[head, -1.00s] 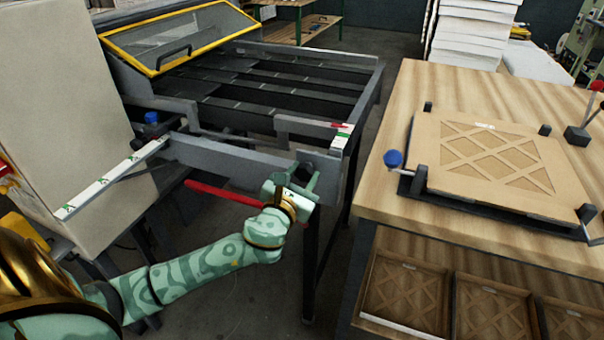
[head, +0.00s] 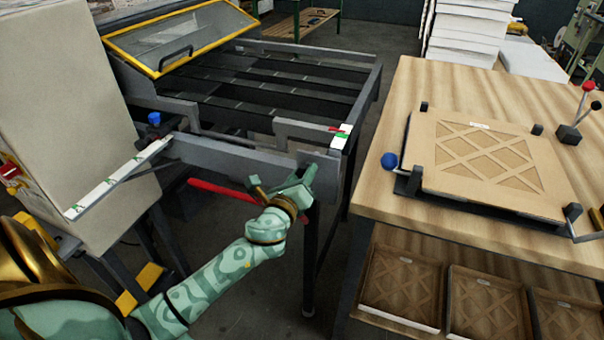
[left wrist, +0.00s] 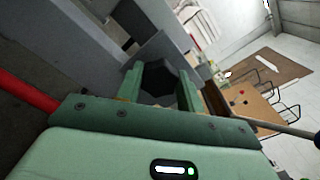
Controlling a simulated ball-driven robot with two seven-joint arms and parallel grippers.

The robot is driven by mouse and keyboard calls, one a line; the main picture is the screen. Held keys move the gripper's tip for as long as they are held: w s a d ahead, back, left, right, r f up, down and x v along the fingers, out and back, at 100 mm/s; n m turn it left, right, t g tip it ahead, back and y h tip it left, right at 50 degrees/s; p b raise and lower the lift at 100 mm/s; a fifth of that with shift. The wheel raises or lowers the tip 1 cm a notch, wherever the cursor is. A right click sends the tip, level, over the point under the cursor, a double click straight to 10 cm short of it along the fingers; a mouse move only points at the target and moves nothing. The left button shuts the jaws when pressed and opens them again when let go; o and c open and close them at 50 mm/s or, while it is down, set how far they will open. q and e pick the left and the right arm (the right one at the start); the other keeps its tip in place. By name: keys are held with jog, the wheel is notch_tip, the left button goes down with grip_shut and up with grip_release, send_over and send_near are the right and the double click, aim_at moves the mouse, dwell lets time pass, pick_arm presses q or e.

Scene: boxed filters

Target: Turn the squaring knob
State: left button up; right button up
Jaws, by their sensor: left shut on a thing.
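The squaring knob (left wrist: 158,80) is a dark, faceted knob on the front of the grey machine rail (head: 240,160). It shows between the two green fingers in the left wrist view. My left gripper (head: 303,183) is at the right end of that rail, shut on the knob, and mostly hides it in the head view. In the left wrist view the gripper (left wrist: 160,85) has one finger on each side of the knob. My right gripper is not in view.
A red bar (head: 222,190) sticks out below the rail, close left of my gripper. A white scale (head: 115,182) with green marks stands at left. The wooden bench (head: 390,210) with a framed filter (head: 487,160) is at right, across a floor gap.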

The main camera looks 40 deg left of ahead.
pick_arm(q)
jog(key=n, duration=0.5)
jog(key=shift+n+p, duration=0.3)
jog(key=shift+p, duration=0.05)
jog(key=n+p, duration=0.1)
jog(key=n, duration=0.3)
jog(key=shift+a+f+n, duration=0.1)
jog(key=shift+f+n, duration=0.05)
jog(key=shift+n, duration=0.25)
jog(key=o, duration=1)
